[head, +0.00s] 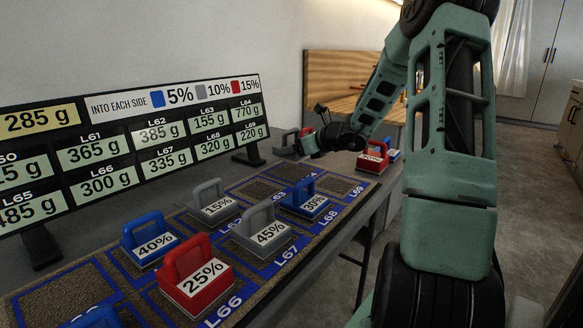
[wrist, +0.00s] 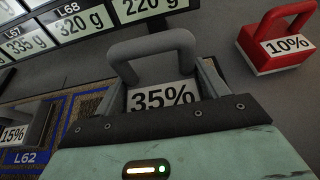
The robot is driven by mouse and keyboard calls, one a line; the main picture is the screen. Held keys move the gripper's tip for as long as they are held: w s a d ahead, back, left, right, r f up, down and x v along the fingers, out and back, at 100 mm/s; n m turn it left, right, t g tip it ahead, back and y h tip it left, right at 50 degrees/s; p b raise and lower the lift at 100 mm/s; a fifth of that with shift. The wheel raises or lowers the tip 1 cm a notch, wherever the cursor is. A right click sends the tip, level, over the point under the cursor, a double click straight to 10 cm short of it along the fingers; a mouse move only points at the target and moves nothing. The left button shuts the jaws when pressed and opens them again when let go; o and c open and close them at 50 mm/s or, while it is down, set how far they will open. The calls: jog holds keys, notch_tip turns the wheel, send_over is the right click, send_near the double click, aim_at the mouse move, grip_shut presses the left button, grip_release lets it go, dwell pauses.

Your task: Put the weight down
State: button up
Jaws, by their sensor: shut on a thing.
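My gripper (head: 306,145) is shut on a grey weight (wrist: 158,55) marked 35% with a looped handle, which fills the middle of the wrist view. In the head view this grey weight (head: 287,143) shows small beyond the mat's far end, partly hidden by my gripper. It looks upright, at or just above the grey tabletop (wrist: 65,68); I cannot tell whether it touches. A red weight (wrist: 273,46) marked 10% stands to its right in the wrist view, apart from it.
The mat (head: 341,186) has blue-lined, labelled cells, several bare at its far end. Blue (head: 152,240), red (head: 195,280) and grey (head: 262,230) weights stand on nearer cells. A board (head: 130,140) of gram values stands behind. Another red weight (head: 373,159) stands near the table's right edge.

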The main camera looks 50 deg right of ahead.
aim_at(294, 172)
jog(key=shift+f+b, duration=0.6)
jog(key=shift+f, duration=1.65)
jog(key=shift+f, duration=0.1)
jog(key=o, duration=1.2)
jog(key=shift+o, duration=0.2)
jog(key=shift+s+r, duration=0.1)
jog(key=shift+r, duration=0.1)
jog(key=p+v, duration=0.2)
jog(key=v, duration=0.9)
jog(key=shift+s, duration=0.4)
